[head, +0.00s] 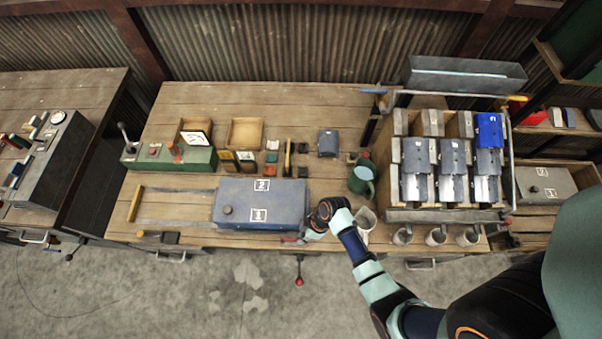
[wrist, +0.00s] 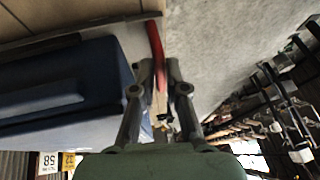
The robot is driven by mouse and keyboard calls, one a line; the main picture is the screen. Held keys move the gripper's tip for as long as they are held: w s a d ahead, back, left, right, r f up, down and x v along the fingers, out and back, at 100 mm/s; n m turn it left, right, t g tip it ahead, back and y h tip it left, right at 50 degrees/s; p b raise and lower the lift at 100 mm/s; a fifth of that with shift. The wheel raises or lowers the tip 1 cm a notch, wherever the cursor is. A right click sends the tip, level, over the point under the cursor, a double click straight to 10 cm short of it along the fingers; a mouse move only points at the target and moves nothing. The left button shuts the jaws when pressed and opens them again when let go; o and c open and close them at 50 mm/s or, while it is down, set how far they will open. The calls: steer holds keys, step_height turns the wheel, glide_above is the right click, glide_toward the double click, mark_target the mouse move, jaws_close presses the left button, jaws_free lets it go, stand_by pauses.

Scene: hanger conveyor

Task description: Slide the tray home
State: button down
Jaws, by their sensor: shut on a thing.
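The likely tray is a blue-grey box (head: 260,203) with a dark round knob and two white number labels, "2" and "1", near the front edge of the bench. Pale rails (head: 175,222) run left from it to a yellow bar (head: 135,203). My gripper (head: 295,239) is at the box's front right corner, low at the bench edge. In the wrist view my gripper (wrist: 159,66) is closed around a thin red handle (wrist: 155,45) beside the blue-grey box (wrist: 60,85). Whether the handle joins the box is hidden.
A green control box (head: 170,158), open wooden trays (head: 245,133) and small blocks stand behind. A green can (head: 362,180) and a pale cup (head: 365,220) stand right of my gripper. A rack (head: 445,215) with grey units is farther right. The rails left of the box are clear.

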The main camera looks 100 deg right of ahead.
steer(key=shift+r, duration=0.1)
steer(key=c, duration=1.6)
jaws_free()
steer(key=shift+o, duration=0.6)
steer(key=shift+s, duration=0.25)
steer(key=shift+w, duration=0.1)
steer(key=v, duration=1.2)
